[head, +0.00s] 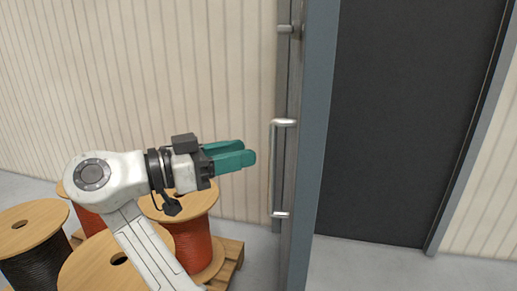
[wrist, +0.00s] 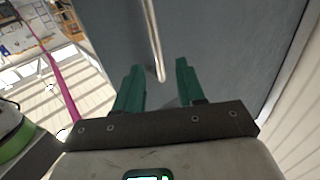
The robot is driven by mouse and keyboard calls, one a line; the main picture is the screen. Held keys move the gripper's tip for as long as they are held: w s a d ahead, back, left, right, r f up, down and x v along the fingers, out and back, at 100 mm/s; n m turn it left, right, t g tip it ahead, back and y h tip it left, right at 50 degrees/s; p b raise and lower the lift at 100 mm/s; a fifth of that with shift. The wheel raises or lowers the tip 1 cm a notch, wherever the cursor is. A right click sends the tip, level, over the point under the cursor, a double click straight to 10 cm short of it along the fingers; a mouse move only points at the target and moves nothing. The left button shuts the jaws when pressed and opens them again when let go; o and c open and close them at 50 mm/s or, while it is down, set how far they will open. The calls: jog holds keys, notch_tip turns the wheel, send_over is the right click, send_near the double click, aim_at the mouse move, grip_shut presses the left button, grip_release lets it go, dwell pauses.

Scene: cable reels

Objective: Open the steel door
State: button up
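The steel door (head: 313,150) shows nearly edge-on in the head view as a tall blue-grey strip, and its blue-grey face (wrist: 225,45) fills much of the wrist view. A bright vertical bar handle (head: 274,170) stands out from its left side; in the wrist view the handle (wrist: 154,42) ends just ahead of the fingers, between their lines. My gripper (head: 249,153) has teal fingers, pointing right at the handle's height. Its fingers are apart and empty, with a small visible gap to the bar. The fingers also show in the wrist view (wrist: 159,68).
A dark grey area (head: 410,120), surface or opening unclear, lies right of the door within a grey frame (head: 470,140). Cable reels (head: 190,235) stand on a wooden pallet below my arm. A ribbed beige wall (head: 150,70) is behind. Floor (head: 370,270) is clear at lower right.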

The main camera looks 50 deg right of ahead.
jog(key=v, duration=0.3)
jog(key=shift+a, duration=0.15)
dwell(0.6)
